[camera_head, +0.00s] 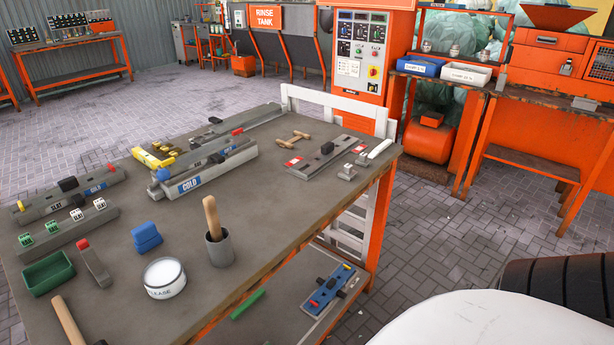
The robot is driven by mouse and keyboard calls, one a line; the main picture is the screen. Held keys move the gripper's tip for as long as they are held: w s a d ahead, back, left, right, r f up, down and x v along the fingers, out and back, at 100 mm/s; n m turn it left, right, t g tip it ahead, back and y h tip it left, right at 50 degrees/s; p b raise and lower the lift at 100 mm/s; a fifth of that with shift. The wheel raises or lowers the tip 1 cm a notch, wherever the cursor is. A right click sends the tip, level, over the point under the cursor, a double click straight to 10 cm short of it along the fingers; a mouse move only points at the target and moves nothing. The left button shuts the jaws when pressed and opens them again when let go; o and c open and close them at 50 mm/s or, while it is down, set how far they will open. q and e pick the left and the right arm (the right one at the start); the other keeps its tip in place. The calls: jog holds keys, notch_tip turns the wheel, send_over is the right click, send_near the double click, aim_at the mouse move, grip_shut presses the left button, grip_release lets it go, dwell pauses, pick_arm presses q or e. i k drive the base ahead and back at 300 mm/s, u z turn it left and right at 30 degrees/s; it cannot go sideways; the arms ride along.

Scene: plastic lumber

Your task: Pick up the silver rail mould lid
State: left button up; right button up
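Several long grey mould pieces lie on the workbench (285,215). At the right end, a flat silver-grey lid-like bar (325,156) with a dark knob and red tags lies flat. At the back, another long grey bar (255,119) has a dark knob near its left end. In the middle, a grey mould (215,176) with a blue COLD label has a bar with red and blue ends on top. At the left, a further grey mould (60,201) carries a dark knob and a COLD label. I cannot tell for certain which is the rail mould lid. Neither gripper is in view.
A grey cup (220,250) with a wooden handle, a round white tin (164,279), a blue block (146,237) and a green tray (47,273) stand near the bench's front. A white slatted rack (345,113) stands behind its right end. Floor right of the bench is partly open.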

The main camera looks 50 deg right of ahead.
aim_at(327, 151)
jog(key=u, duration=0.1)
jog(key=k, duration=0.55)
jog(key=z, duration=1.55)
jog(key=i, duration=0.5)
jog(key=z, duration=0.05)
